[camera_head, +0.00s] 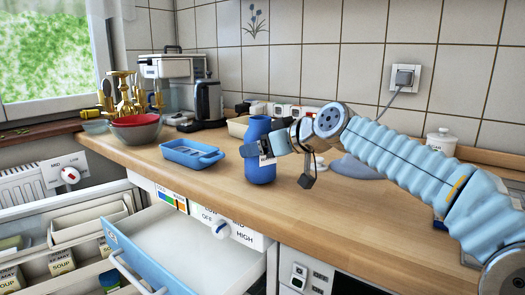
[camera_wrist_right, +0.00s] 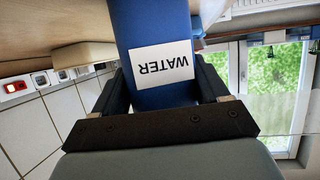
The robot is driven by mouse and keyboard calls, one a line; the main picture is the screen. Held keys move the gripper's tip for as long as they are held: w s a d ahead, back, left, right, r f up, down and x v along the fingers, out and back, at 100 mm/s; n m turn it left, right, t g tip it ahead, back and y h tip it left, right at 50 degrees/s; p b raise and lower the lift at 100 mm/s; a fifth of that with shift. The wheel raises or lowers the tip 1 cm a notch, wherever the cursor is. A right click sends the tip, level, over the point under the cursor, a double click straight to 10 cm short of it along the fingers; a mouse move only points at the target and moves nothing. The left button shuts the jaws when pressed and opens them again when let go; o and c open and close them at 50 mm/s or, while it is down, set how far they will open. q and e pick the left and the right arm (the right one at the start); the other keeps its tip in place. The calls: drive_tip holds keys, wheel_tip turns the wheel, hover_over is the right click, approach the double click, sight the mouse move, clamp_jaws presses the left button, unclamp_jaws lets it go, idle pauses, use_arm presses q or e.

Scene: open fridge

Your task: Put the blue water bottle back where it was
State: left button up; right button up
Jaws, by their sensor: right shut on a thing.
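The blue water bottle (camera_head: 259,172) is upright over the front part of the wooden counter. In the head view I cannot tell whether its base touches the counter. My right gripper (camera_head: 268,147) is shut around the bottle's middle, with the arm coming in from the right. In the right wrist view the bottle (camera_wrist_right: 155,25) sits between both fingers (camera_wrist_right: 160,88), and its white WATER label faces the camera, upside down in the picture. My left gripper is not in view.
A blue tray (camera_head: 182,150) lies left of the bottle. Below the counter a drawer (camera_head: 130,262) stands open, and bins with soup boxes (camera_head: 62,262) are at lower left. A red bowl (camera_head: 136,121), a utensil holder and a black kettle (camera_head: 208,101) stand at the back left.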

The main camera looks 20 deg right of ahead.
drive_tip(key=shift+f, duration=0.2)
drive_tip(key=shift+f, duration=0.1)
drive_tip(key=shift+f, duration=0.15)
drive_tip(key=o, duration=1.3)
drive_tip(key=shift+o, duration=0.2)
drive_tip(key=shift+r, duration=0.2)
drive_tip(key=shift+r, duration=0.15)
drive_tip(key=b+v, duration=0.1)
drive_tip(key=v, duration=1.1)
